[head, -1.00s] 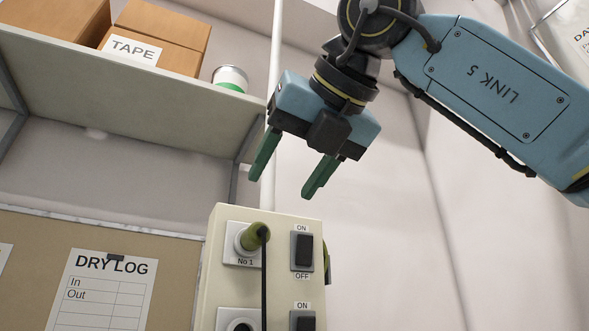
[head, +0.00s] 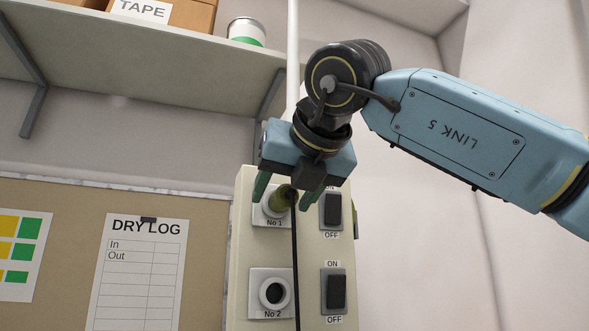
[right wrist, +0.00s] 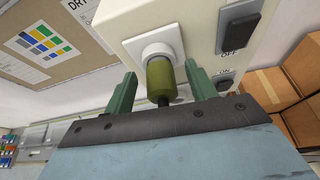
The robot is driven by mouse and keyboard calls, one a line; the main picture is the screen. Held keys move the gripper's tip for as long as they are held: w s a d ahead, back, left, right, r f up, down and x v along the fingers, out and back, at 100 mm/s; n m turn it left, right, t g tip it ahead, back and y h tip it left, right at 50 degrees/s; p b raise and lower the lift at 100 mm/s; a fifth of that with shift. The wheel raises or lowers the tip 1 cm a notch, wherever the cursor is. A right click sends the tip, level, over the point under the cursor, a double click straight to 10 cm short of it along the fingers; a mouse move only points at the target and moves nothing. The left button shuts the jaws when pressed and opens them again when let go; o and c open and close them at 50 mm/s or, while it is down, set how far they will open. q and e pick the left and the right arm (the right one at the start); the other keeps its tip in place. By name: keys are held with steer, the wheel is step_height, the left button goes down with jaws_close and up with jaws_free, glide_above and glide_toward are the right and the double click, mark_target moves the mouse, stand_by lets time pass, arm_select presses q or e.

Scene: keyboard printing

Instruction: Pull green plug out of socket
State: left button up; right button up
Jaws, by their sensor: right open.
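The green plug (head: 281,199) sits in the socket (head: 264,212) marked No 1 on the cream switch box (head: 245,245). A dark cable hangs down from it. My right gripper (head: 279,198) is open, with its green fingers on either side of the plug. In the right wrist view the olive-green plug (right wrist: 160,80) stands in the round white socket (right wrist: 156,52), between the two fingers (right wrist: 160,88). Gaps show between the plug and both fingers. In the head view the gripper body hides part of the plug's surroundings. My left gripper is not in view.
Below is an empty socket (head: 273,293) marked No 2. Two black rocker switches, upper (head: 332,209) and lower (head: 336,291), are to the right of the sockets. A shelf (head: 150,75) with boxes and a tin (head: 246,32) hangs above left. Cardboard boxes (right wrist: 285,95) show in the right wrist view.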

steer(key=shift+w+f, duration=0.1)
steer(key=shift+w, duration=0.05)
steer(key=shift+c, duration=0.2)
jaws_close()
stand_by(0.3)
steer(key=shift+s+b, duration=0.2)
steer(key=shift+b, duration=0.1)
steer(key=shift+s+d+b, duration=0.2)
steer(key=shift+s, duration=0.3)
steer(key=shift+s+d+b, duration=0.2)
steer(key=shift+s, duration=0.3)
steer(key=shift+s+b, duration=0.2)
steer(key=shift+b, duration=0.1)
